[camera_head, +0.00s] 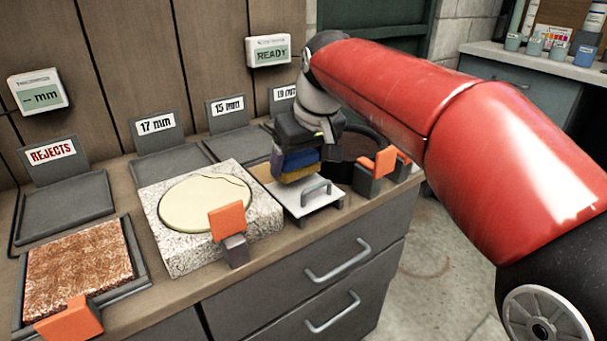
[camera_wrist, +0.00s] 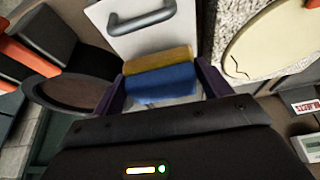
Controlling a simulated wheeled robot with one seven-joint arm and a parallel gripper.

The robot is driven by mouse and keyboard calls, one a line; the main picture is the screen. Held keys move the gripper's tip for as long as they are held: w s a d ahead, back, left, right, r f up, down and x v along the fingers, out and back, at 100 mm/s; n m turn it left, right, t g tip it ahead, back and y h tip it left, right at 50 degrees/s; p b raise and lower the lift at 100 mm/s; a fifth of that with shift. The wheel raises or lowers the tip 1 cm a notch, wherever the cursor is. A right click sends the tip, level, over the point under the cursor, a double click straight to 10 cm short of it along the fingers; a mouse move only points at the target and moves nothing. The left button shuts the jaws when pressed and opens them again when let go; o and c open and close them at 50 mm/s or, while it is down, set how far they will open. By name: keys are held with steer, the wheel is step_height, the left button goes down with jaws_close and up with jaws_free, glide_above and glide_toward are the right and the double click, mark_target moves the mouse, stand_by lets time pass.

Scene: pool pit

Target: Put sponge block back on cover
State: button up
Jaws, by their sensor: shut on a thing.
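The sponge block (camera_head: 297,166) is yellow and blue. My gripper (camera_head: 300,160) is shut on it, and in the wrist view the sponge block (camera_wrist: 160,82) sits between the two purple fingers. The cover (camera_head: 296,199) is a white plate with a grey bar handle, on the counter right of the stone block. In the wrist view the cover (camera_wrist: 180,42) lies just beyond the sponge, handle farthest away. The sponge is over or at the cover's back part; I cannot tell whether it touches. The gripper hides the cover's back edge.
A speckled stone block (camera_head: 165,240) with a cream disc (camera_head: 205,203) stands left of the cover. A dark round pan (camera_head: 355,145) and an orange-topped clamp (camera_head: 377,165) are close on the right. Labelled grey trays line the wall.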

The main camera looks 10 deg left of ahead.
steer(key=shift+f+b, duration=0.55)
steer(key=shift+f, duration=0.75)
steer(key=o, duration=1.3)
steer(key=shift+r, duration=0.6)
steer(key=p+v, duration=0.2)
steer(key=v, duration=0.9)
steer(key=shift+r, duration=0.1)
steer(key=shift+d, duration=0.1)
